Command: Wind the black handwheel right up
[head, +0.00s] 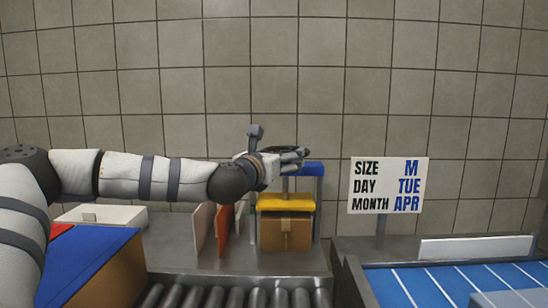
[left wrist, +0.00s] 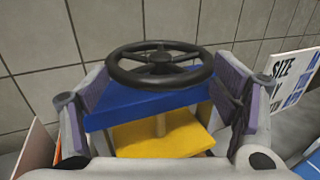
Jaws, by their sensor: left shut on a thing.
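The black handwheel (left wrist: 160,64) lies flat above a blue crossbeam (left wrist: 150,104) in the left wrist view. In the head view it is a dark sliver (head: 288,149), mostly hidden by my left gripper (head: 292,158). The fingers of my left gripper (left wrist: 162,90) stand on either side of the wheel, shut on its rim. A yellow plate (head: 285,203) hangs below the crossbeam, on top of a brown cardboard box (head: 286,234); any gap between them is too small to tell. My right gripper is not in view.
A sign (head: 389,186) reading M, TUE, APR stands to the right. Red and pale upright panels (head: 224,228) stand left of the press. A roller conveyor (head: 235,297) runs in front, and a blue striped surface (head: 440,283) lies at right. A tiled wall is close behind.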

